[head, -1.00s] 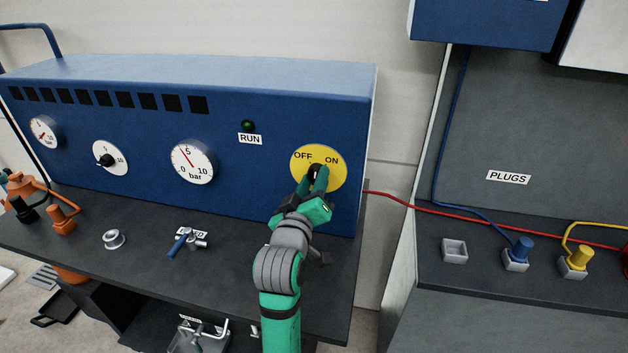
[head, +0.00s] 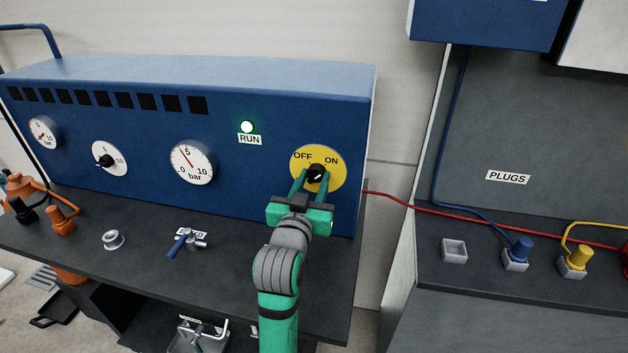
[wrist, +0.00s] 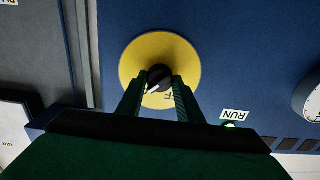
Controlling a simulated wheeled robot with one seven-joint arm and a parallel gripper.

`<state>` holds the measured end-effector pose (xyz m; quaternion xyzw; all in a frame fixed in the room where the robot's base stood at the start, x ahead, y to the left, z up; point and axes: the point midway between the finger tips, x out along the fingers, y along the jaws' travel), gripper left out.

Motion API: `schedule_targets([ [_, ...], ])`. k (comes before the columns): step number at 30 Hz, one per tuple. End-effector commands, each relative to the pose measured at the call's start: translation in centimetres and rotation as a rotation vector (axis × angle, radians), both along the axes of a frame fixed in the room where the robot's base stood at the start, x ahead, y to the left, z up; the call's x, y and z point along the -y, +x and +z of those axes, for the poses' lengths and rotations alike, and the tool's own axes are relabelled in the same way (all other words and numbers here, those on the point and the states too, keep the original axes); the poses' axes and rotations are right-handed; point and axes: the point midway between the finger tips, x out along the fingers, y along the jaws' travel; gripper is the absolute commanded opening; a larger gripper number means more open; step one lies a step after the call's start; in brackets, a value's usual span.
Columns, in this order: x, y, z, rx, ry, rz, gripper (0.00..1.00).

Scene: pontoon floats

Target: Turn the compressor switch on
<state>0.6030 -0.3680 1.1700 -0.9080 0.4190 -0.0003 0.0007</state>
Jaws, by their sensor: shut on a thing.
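The compressor switch is a black knob (head: 316,172) on a yellow disc (head: 335,160) marked OFF and ON, on the blue compressor panel (head: 228,165). My green gripper (head: 311,180) is shut on the knob, one finger on each side. In the wrist view the knob (wrist: 160,74) sits between the fingertips and its white mark points down and left, away from the partly hidden OFF lettering. In the head view the mark leans toward ON. The green RUN lamp (head: 247,127) is lit.
Several gauges and dials, one being the bar gauge (head: 193,162), line the panel to the left. A blue-handled valve (head: 180,243) and a grey ring (head: 114,239) lie on the dark bench below. A red cable (head: 400,203) runs right to the plugs.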

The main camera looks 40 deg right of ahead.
Motion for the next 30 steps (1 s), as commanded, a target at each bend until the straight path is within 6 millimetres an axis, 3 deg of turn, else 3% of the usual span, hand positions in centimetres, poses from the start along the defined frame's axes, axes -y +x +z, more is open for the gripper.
schedule_targets([
  [14,0.02,0.15,0.03,0.013,0.01,0.002,0.1],
  [15,0.02,0.15,0.03,0.013,0.01,0.002,0.37],
  [17,0.02,0.13,0.04,0.012,0.009,0.002,0.51],
  [30,-0.84,-0.53,-0.02,0.011,0.008,0.003,0.51],
])
